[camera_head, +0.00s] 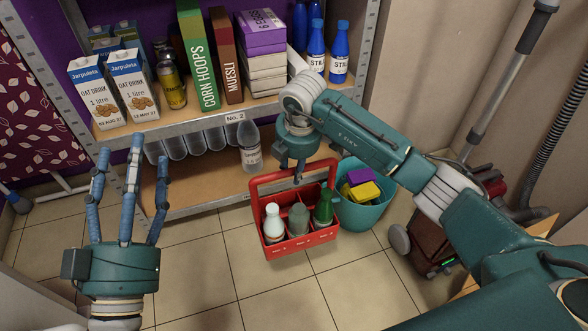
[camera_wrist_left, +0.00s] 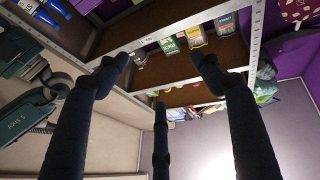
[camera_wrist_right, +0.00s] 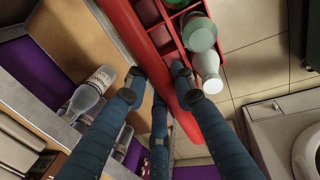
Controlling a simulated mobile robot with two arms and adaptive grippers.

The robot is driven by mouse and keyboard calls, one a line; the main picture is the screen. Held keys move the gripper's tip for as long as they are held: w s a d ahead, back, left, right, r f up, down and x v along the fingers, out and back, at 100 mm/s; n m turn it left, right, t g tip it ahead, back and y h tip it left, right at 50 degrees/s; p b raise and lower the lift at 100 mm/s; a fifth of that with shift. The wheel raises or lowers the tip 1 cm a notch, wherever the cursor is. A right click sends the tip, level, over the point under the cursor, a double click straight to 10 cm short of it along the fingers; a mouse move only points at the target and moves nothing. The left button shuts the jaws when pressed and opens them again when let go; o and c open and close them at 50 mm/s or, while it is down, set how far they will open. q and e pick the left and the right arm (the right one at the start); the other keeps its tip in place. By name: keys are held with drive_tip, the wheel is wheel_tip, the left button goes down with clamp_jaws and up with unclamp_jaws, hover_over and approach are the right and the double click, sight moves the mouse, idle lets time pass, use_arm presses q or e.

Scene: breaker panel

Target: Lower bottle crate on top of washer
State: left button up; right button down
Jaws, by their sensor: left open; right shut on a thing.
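The red bottle crate (camera_head: 291,243) hangs from my right gripper (camera_head: 298,172) in front of the shelving in the head view. It has a tall handle and holds a white, a grey-green and a green bottle. In the right wrist view my right gripper (camera_wrist_right: 168,85) is shut on the handle of the red crate (camera_wrist_right: 155,45). The white washer (camera_wrist_right: 292,133) shows at the right edge of the right wrist view, apart from the crate. My left gripper (camera_head: 122,195) is open and empty at the left, fingers pointing up; its spread fingers show in the left wrist view (camera_wrist_left: 160,85).
A metal shelf unit (camera_head: 200,115) holds oat drink cartons (camera_head: 130,85), boxes and blue bottles. A clear bottle (camera_head: 250,150) stands on its lower board. A teal bucket (camera_head: 365,212) with sponges stands right of the crate. A red vacuum cleaner (camera_head: 432,235) is further right. Tiled floor is open in front.

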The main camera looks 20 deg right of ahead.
drive_tip(key=shift+r+p, duration=0.55)
drive_tip(key=shift+r, duration=0.5)
use_arm(q)
wheel_tip(320, 180, down, 11)
drive_tip(key=w+a+g+y, duration=0.1)
drive_tip(key=g+y, duration=0.1)
drive_tip(key=g, duration=0.3)
drive_tip(key=shift+f+p, duration=0.15)
drive_tip(key=shift+p, duration=0.25)
use_arm(e)
drive_tip(key=shift+r, duration=0.2)
use_arm(q)
drive_tip(key=shift+w, duration=0.1)
